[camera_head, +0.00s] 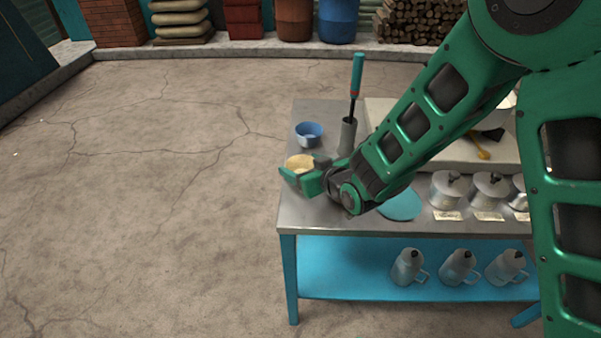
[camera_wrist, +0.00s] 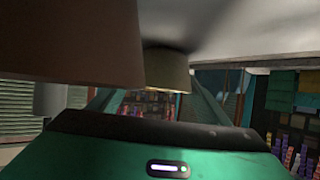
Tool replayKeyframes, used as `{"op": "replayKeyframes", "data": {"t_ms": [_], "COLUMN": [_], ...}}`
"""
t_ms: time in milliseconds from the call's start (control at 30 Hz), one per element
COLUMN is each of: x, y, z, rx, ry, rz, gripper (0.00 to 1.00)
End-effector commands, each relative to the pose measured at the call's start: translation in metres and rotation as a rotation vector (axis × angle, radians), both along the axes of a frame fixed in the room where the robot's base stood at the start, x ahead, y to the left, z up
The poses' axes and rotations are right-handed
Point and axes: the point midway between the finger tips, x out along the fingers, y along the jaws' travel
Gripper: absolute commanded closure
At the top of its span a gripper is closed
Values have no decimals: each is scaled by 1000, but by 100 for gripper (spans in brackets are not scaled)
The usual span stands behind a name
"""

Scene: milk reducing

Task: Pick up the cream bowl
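The cream bowl (camera_head: 299,162) is at the left end of the metal table in the camera_head view. My gripper (camera_head: 301,173) is low at the bowl, with its green fingers beside it and the near finger hiding part of its front. In the camera_wrist view, a small olive-tan round shape (camera_wrist: 166,72), probably the bowl, lies between two green fingers set apart. Whether the fingers press on the bowl, and whether it is off the table, I cannot tell.
A blue bowl (camera_head: 309,133) stands just behind, and a grey holder (camera_head: 347,137) with a red-and-teal-handled tool is to its right. A teal disc (camera_head: 401,205) and lidded metal pots (camera_head: 447,190) are farther right. Metal jugs (camera_head: 409,266) stand on the blue lower shelf. Open floor lies left.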

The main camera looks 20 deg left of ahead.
Motion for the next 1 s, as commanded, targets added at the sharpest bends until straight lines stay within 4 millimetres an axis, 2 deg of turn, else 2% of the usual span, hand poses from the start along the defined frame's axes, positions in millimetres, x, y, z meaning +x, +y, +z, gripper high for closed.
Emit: {"op": "replayKeyframes", "data": {"t_ms": [467,633,767,800,1000], "x": [0,1,1,-1,-41], "y": [0,0,0,1,24], "z": [5,20,40,46,69], "rx": [1,2,4,4,4], "ry": [-2,-2,-4,-3,-3], "rz": [-1,-1,-1,0,7], "gripper": [54,54,54,54,54]}}
